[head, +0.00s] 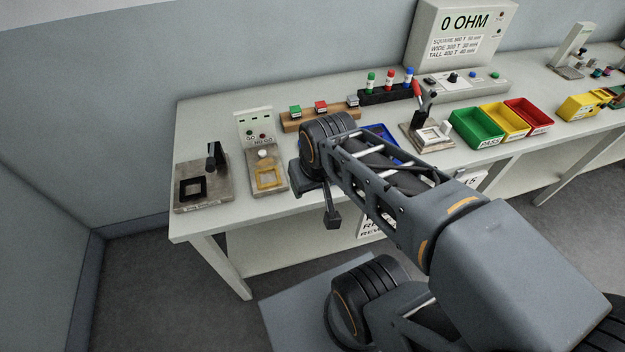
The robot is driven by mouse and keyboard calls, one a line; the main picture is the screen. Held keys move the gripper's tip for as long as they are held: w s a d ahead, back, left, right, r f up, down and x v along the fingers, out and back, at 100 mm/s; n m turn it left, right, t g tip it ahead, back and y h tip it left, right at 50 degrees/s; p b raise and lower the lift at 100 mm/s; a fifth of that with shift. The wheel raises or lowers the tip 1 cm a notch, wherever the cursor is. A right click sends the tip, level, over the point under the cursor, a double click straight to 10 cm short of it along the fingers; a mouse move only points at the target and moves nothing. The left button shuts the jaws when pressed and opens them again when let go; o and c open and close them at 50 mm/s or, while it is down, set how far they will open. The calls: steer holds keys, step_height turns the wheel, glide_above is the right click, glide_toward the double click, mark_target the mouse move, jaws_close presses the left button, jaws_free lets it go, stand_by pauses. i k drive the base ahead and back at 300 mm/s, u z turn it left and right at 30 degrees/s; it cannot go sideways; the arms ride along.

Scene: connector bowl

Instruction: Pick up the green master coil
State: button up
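Two green pieces are in the head view, and I cannot tell which is the green master coil. A small square green coil (295,110) sits at the left of a wooden rack (291,126). A taller green-topped piece (371,82) stands upright at the left of a black rack (376,98). My gripper (323,193) hangs at the table's front edge, in front of and below both racks and apart from them. My wrist partly hides it, and whether its fingers are open is unclear. I see nothing held.
Red (321,107) and grey (353,101) coils share the wooden rack. Test fixtures (204,188) stand at left. A blue tray (385,133) is partly behind my arm. A lever fixture (428,134) and green (476,131), yellow and red bins stand right. An ohm meter (462,35) stands behind.

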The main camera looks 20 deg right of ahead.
mark_target(295, 111)
steer(key=u, duration=3.25)
steer(key=k, duration=0.9)
steer(key=z, duration=1.4)
